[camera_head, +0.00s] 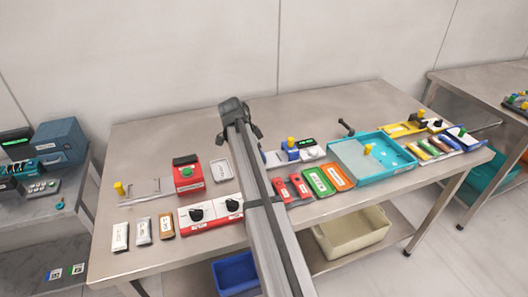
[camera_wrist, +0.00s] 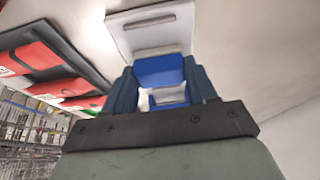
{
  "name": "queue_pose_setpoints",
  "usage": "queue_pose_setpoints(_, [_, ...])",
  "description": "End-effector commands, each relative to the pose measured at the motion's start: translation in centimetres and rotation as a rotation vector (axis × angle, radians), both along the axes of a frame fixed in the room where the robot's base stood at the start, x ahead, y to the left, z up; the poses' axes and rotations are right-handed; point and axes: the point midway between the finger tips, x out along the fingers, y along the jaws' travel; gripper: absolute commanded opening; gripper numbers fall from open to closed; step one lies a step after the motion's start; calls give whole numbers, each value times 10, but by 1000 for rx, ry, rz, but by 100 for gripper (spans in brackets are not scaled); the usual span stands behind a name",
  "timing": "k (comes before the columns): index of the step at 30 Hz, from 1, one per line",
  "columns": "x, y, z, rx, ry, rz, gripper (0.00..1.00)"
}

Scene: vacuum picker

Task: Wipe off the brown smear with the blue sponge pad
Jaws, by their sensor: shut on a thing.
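My gripper (camera_wrist: 163,82) is shut on a blue block (camera_wrist: 158,70) with a pale part below it, seen between the two dark blue fingers in the wrist view. The block looks like the blue sponge pad. A pale plate (camera_wrist: 150,32) with a slot lies just beyond it; I cannot tell whether the block touches it. In the head view the dark wrist end of my arm (camera_head: 236,110) is over the back middle of the table, and the held block is hidden there. I cannot make out the brown smear in either view.
The steel table (camera_head: 330,105) is bare along its back. A red box (camera_head: 188,176), a small pale tray (camera_head: 221,170), a red-and-white knob panel (camera_head: 210,212) and a turquoise tray (camera_head: 345,160) stand on it. Red panels (camera_wrist: 48,58) show at the left in the wrist view.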

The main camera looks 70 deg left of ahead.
Motion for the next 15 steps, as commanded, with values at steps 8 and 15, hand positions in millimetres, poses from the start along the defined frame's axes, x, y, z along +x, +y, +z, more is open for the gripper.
queue_pose_setpoints(8, [-23,0,3,1,1,0,23])
queue_pose_setpoints(15, [-22,0,33,1,1,0,23])
